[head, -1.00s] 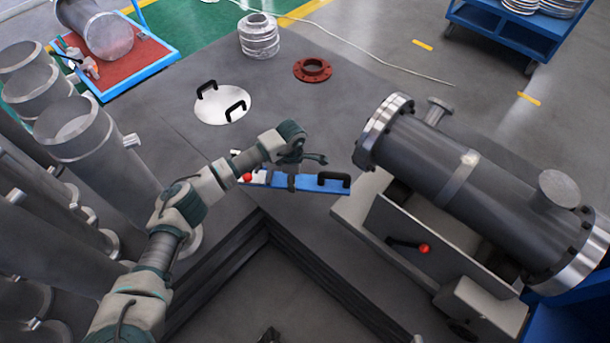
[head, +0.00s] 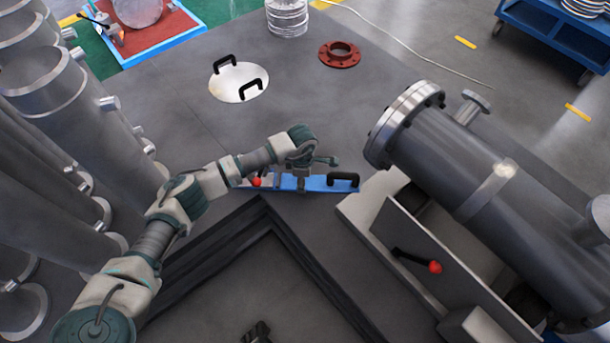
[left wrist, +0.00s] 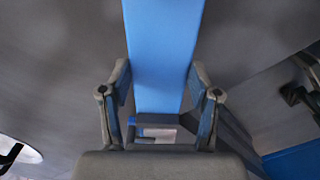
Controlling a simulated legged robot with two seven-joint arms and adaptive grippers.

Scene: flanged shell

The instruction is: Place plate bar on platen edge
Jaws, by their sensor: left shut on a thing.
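The plate bar is a long blue bar (head: 320,184) with a black handle at its right end. It lies across the head view near the platen's inner corner. My left gripper (head: 303,181) is shut around the middle of the bar from above. In the left wrist view the blue bar (left wrist: 164,50) runs between the two fingers (left wrist: 161,75). The grey platen (head: 150,85) has a dark stepped edge (head: 262,210) just below the bar. I cannot tell whether the bar touches the platen. A dark piece at the bottom may be my right gripper (head: 257,332).
A dark flanged shell (head: 450,150) rests on a grey cradle (head: 390,235) at the right. Tall metal cylinders (head: 60,100) stand at the left. A white disc (head: 239,82) with black handles and a red flange ring (head: 340,53) lie on the platen.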

